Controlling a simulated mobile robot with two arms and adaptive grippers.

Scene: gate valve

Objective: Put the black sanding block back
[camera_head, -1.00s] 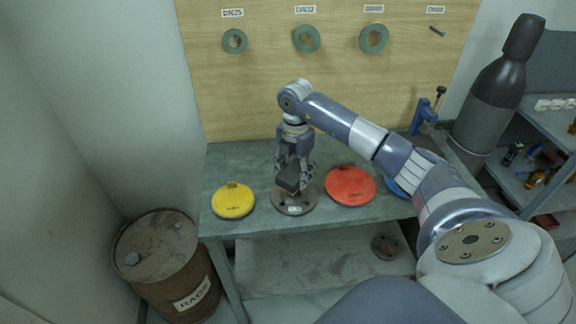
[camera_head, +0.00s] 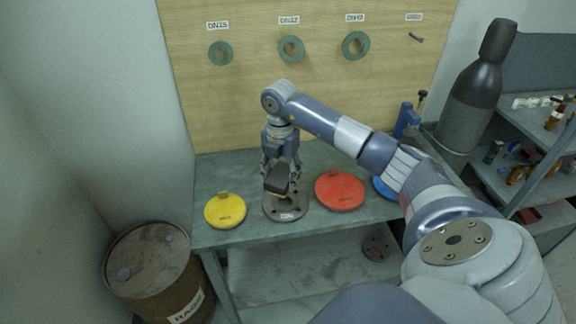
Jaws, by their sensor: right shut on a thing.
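The black sanding block (camera_head: 277,181) is in my right gripper (camera_head: 281,176), which points down over the workbench. The gripper is shut on the block and holds it tilted, above a dark grey round flange (camera_head: 287,207). From this view I cannot tell whether the block touches the flange. Part of the block is hidden by the fingers. My left gripper is not in view.
A yellow disc (camera_head: 225,210) lies left of the flange and a red disc (camera_head: 340,190) right of it on the bench (camera_head: 215,165). A blue disc is partly behind my arm. A rusty drum (camera_head: 150,270) stands at the lower left. Rings hang on the wooden board (camera_head: 240,100).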

